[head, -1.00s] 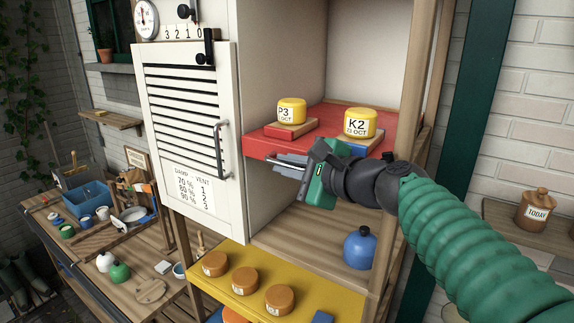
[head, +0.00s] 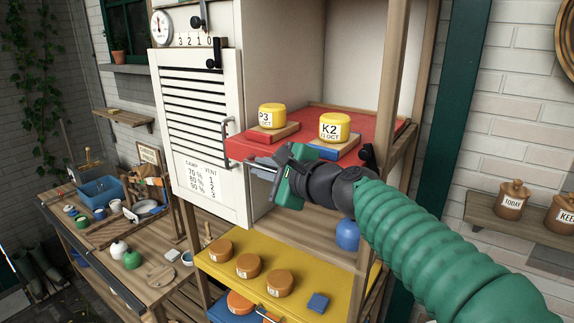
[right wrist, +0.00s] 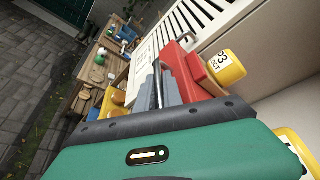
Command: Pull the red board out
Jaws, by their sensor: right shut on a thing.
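The red board (head: 243,148) sticks out of the front of the tall cabinet, its back part still between the cabinet walls. It carries a yellow tub marked P3 (head: 272,115) on a red block and a yellow tub marked K2 (head: 334,127) on a blue block. My right gripper (head: 264,168) is at the board's front edge, shut on its metal bar handle (right wrist: 158,84). The grip itself is partly hidden in the head view. The red board (right wrist: 192,72) and the P3 tub (right wrist: 226,68) also show in the right wrist view. My left gripper is not in view.
The white louvred door (head: 195,110) stands open just left of the board. A yellow board (head: 225,262) with several orange-brown tubs lies below. A blue jar (head: 347,235) stands near the right post, partly behind my arm. A wooden workbench (head: 95,262) stands at the left.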

